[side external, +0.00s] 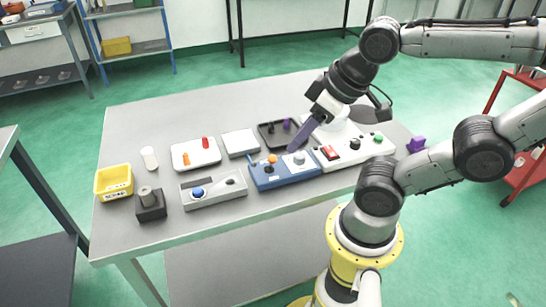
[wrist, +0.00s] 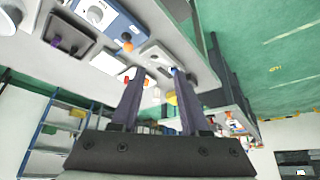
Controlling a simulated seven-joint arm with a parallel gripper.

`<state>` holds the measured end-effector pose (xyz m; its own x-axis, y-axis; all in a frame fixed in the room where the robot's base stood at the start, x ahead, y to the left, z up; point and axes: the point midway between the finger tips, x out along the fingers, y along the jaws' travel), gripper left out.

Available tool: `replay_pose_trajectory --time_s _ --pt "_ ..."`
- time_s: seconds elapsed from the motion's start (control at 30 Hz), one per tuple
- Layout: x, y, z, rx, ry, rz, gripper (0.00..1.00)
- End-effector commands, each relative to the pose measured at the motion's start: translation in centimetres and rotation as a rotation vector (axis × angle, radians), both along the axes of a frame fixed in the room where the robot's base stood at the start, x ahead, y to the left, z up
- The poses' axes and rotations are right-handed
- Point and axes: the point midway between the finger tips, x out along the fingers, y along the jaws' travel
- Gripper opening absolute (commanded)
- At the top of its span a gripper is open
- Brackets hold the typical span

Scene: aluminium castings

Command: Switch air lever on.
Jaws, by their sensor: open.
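A blue control box (side external: 284,171) stands near the table's front edge in the side view. It carries a small lever with an orange knob (side external: 271,158) and a pale round dial (side external: 298,157). I cannot read labels, so I cannot confirm that this is the air lever. My gripper (side external: 294,148) points down and left, its fingertips by the dial, right of the orange knob; contact cannot be told. In the wrist view my gripper (wrist: 157,73) is open with nothing between the fingers. The blue box (wrist: 112,14) and orange knob (wrist: 127,46) show at the top.
Left of the blue box is a grey box with a blue knob (side external: 198,192). A white panel with buttons (side external: 357,150) stands right. Behind are a black tray (side external: 268,137) and white plates. A yellow bin (side external: 113,181) stands far left. The table's front-left is mostly clear.

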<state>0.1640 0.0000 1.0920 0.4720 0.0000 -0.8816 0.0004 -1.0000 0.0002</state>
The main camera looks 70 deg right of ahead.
Motion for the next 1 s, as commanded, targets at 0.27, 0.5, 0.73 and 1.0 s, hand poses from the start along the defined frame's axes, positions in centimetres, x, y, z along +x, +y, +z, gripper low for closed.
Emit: replay_pose_trajectory --time_s 0.27,0.5,0.73,1.0 --pt "-1.0 -0.4 -0.3 -0.101 0.054 0.156 0.0" --pt "-1.9 -2.6 -0.5 -0.33 0.294 0.521 0.0" --pt "-0.8 -3.7 -1.3 -0.478 0.637 0.956 0.0" --pt "1.9 -3.4 -2.6 -0.577 1.035 1.426 0.0"
